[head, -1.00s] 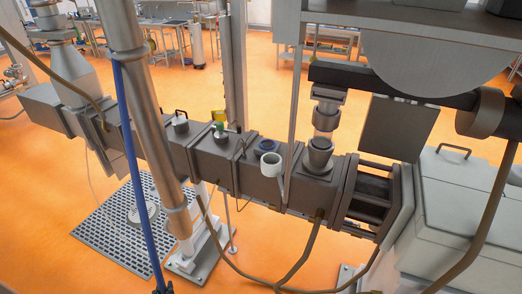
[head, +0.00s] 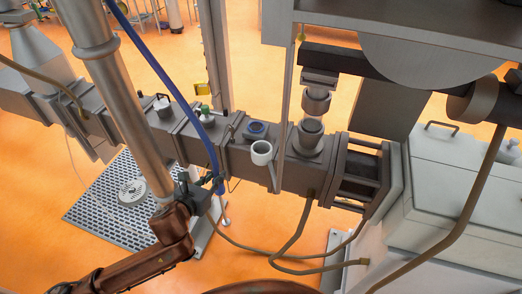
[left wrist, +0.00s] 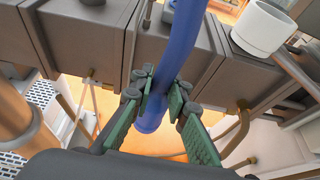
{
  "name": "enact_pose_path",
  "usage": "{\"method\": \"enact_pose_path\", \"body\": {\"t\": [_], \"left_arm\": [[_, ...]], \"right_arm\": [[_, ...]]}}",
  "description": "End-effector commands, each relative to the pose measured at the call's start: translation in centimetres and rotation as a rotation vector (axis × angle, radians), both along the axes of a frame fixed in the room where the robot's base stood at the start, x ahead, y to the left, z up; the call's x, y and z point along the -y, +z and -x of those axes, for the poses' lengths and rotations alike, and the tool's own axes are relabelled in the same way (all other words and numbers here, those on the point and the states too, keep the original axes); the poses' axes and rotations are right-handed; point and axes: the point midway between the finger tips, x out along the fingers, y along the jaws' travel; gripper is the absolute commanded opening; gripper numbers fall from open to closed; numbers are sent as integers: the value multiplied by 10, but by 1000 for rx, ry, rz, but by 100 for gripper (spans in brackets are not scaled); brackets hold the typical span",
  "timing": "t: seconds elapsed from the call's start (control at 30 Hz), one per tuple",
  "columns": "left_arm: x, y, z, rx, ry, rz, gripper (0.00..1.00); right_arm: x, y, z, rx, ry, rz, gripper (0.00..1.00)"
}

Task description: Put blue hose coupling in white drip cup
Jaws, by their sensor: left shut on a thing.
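A blue hose (head: 157,68) hangs in from the top left of the head view and curves down in front of the machine barrel. Its lower end, the blue hose coupling (head: 220,187), is beside my left gripper (head: 212,183). In the left wrist view, the coupling end (left wrist: 150,121) points down between the green-padded fingers of the left gripper (left wrist: 162,92), which is shut on it. The white drip cup (head: 262,152) is fixed at the barrel's front, up and to the right of the gripper. The cup also shows at the left wrist view's top right (left wrist: 262,27). My right gripper is not in view.
The grey barrel (head: 240,162) runs across behind the gripper. A blue-topped port (head: 255,129) sits behind the cup, and a thin vertical post (head: 284,110) stands just right of it. Brown cables (head: 300,235) loop below. A thick metal column (head: 115,100) stands left.

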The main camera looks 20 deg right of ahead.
Motion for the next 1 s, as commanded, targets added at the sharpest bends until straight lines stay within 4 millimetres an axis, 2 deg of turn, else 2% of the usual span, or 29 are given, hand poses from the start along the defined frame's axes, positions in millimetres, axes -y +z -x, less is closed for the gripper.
{"method": "enact_pose_path", "body": {"t": [0.03,0.3,0.4,0.53,0.63,0.73,0.83,1.0], "left_arm": [[15,30,-9,14,-37,-2,0],[84,147,-36,13,-202,-1,0],[101,181,-38,10,-237,0,0],[131,211,-24,6,-304,0,0],[146,227,-16,5,-339,0,0],[154,233,-11,1,-358,1,0],[157,222,-10,-5,-364,2,0],[157,192,-9,-5,-364,4,0]], "right_arm": [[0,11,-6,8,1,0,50],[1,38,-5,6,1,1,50],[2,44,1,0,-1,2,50],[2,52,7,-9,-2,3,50],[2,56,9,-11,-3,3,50],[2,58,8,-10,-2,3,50],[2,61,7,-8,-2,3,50],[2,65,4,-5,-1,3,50]]}}
